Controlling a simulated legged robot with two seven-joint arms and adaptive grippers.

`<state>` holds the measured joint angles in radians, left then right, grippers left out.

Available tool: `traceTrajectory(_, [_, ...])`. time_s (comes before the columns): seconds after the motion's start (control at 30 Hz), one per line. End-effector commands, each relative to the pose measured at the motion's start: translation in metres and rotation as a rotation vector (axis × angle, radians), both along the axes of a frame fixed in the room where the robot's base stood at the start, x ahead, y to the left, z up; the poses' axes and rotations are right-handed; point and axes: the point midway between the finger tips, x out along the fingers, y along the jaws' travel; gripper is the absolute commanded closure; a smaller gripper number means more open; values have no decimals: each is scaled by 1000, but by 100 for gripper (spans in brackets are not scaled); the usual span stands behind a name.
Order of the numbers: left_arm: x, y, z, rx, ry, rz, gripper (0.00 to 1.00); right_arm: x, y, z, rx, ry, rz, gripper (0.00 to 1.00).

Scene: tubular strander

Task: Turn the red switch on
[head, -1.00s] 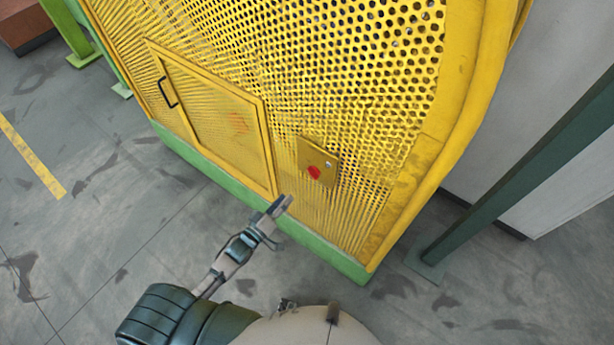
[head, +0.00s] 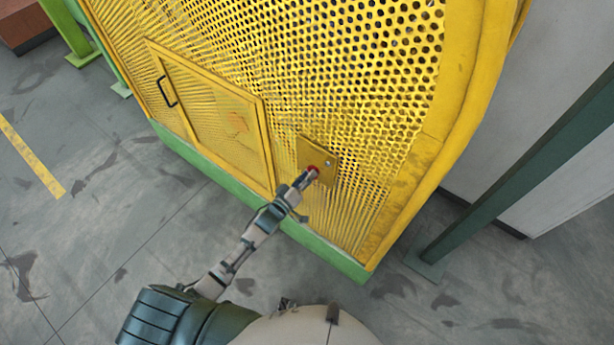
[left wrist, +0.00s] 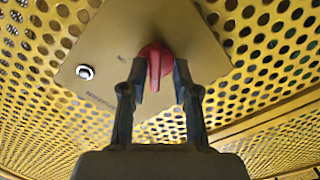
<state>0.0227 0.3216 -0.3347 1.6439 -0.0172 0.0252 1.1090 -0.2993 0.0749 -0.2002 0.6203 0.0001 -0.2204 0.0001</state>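The red switch (head: 313,169) is a rotary knob on a small yellow plate (head: 318,151) fixed to the perforated yellow guard. In the left wrist view the red switch (left wrist: 155,58) has a round base and a narrow handle. My left gripper (head: 305,178) is at the switch, its fingertips covering part of it in the head view. In the left wrist view my left gripper (left wrist: 160,80) has one finger on each side of the handle, with a gap visible between the fingers and the handle. My right gripper is not in view.
A round silver button (left wrist: 85,72) sits on the same plate beside the switch. A framed mesh door (head: 215,120) with a black handle (head: 167,92) is left of the plate. A green post (head: 520,180) stands at the right.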

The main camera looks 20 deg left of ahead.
Motion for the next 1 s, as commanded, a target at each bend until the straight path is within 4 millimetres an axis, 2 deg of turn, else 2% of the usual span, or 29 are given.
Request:
traceTrajectory(0.03, [0,-1,0,0,0,0,89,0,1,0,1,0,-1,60])
traceTrajectory(0.1, [0,-1,0,1,0,0,100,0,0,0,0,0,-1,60])
traceTrajectory(0.57, [-1,-1,-2,52,-13,-1,100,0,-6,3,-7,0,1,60])
traceTrajectory(1.0, [-1,0,-3,369,-125,-1,100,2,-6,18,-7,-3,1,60])
